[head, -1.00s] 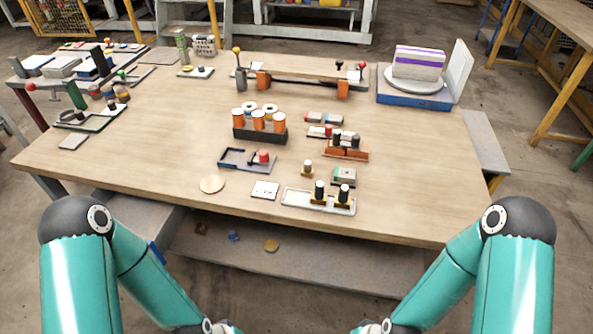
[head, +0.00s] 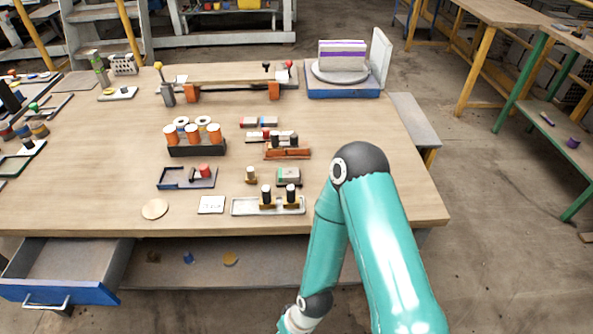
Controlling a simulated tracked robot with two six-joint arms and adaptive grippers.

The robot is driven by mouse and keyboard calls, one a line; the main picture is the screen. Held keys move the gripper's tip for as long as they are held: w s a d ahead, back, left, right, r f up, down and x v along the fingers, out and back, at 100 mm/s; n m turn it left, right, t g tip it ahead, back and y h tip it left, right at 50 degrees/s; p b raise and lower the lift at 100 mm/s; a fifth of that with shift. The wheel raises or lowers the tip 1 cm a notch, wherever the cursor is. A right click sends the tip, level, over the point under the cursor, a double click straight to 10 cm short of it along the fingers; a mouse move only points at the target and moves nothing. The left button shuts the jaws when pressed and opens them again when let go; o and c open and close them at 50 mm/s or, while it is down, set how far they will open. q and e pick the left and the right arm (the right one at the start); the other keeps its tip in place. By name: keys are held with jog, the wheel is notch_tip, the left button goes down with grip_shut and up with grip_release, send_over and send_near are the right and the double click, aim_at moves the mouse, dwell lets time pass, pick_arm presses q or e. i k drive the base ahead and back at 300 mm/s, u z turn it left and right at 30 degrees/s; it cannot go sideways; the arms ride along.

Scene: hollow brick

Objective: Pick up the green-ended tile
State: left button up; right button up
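A small pale grey tile with a green end (head: 280,177) lies on the wooden table, right of the middle of the head view. It sits just behind the pale tray (head: 240,207) with two black-topped pegs. Another small tile piece with a teal end (head: 272,122) lies farther back, beside red and grey parts; it is too small to make out well. My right arm comes up from the bottom right, and its elbow stands in front of the table's near edge. My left arm and gripper are not in view.
A small brass-coloured peg (head: 250,176) stands left of the green-ended tile. An orange tray (head: 288,154) lies behind it. A white card (head: 211,204) and a round wooden disc (head: 155,209) lie near the front edge. An open blue-fronted drawer (head: 75,291) juts out below left.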

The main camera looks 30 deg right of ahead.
aim_at(284, 174)
jog(key=z, duration=0.15)
jog(key=k, duration=1.15)
jog(key=z, duration=0.25)
jog(key=i, duration=1)
jog(key=z, duration=0.05)
